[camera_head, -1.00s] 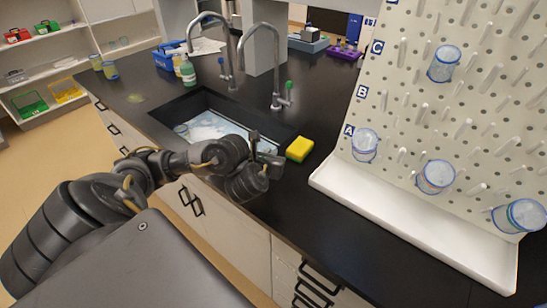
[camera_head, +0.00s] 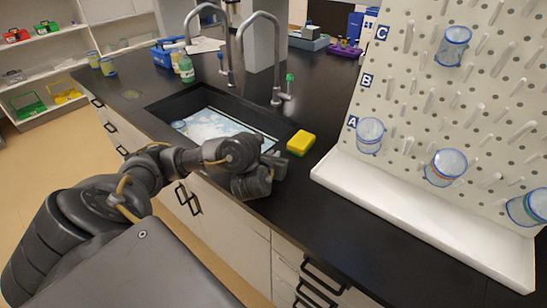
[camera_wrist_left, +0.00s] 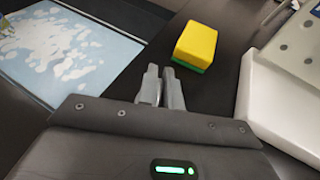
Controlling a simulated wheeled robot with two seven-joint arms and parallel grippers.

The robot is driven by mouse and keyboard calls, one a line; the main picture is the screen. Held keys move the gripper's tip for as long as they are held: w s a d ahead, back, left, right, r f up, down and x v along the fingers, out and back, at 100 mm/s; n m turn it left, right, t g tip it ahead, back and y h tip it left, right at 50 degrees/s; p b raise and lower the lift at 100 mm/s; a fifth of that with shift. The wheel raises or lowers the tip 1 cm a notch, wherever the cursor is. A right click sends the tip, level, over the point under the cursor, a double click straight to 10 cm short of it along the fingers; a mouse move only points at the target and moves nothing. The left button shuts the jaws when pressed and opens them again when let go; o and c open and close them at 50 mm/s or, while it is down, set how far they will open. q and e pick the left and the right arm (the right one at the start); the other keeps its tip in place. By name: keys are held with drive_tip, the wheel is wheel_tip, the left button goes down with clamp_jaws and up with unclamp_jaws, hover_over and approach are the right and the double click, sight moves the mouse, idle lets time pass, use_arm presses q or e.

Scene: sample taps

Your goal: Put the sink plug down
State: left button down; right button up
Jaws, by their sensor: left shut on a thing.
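My left gripper (camera_head: 280,162) is over the black counter, between the front right corner of the sink (camera_head: 160,108) and the white tray of the peg board. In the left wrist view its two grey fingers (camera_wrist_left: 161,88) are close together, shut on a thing. I take that to be the sink plug, but its shape cannot be made out; the fingers and wrist hide it. The sink holds pale water with white foam (camera_head: 212,124), also in the left wrist view (camera_wrist_left: 62,45). My right gripper is not in view.
A yellow and green sponge (camera_head: 300,142) lies just beyond the gripper. The peg board (camera_head: 400,110) with several beakers stands right, above its white tray (camera_head: 400,205). Two curved taps (camera_head: 278,95) rise behind the sink. The counter front (camera_head: 300,215) is clear.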

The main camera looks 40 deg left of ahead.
use_arm(q)
drive_tip(key=shift+f, duration=0.2)
drive_tip(key=c, duration=1.6)
unclamp_jaws()
drive_tip(key=shift+r, duration=0.1)
drive_tip(key=shift+o, duration=0.2)
drive_tip(key=shift+r, duration=0.15)
drive_tip(key=shift+s+d+r+p, duration=0.15)
drive_tip(key=shift+s+p, duration=0.1)
drive_tip(key=shift+p, duration=0.15)
drive_tip(key=p+v, duration=0.5)
drive_tip(key=v, duration=0.5)
drive_tip(key=shift+s+r+p, duration=0.2)
drive_tip(key=shift+p, duration=0.15)
drive_tip(key=shift+s+d, duration=0.25)
drive_tip(key=shift+s, duration=0.15)
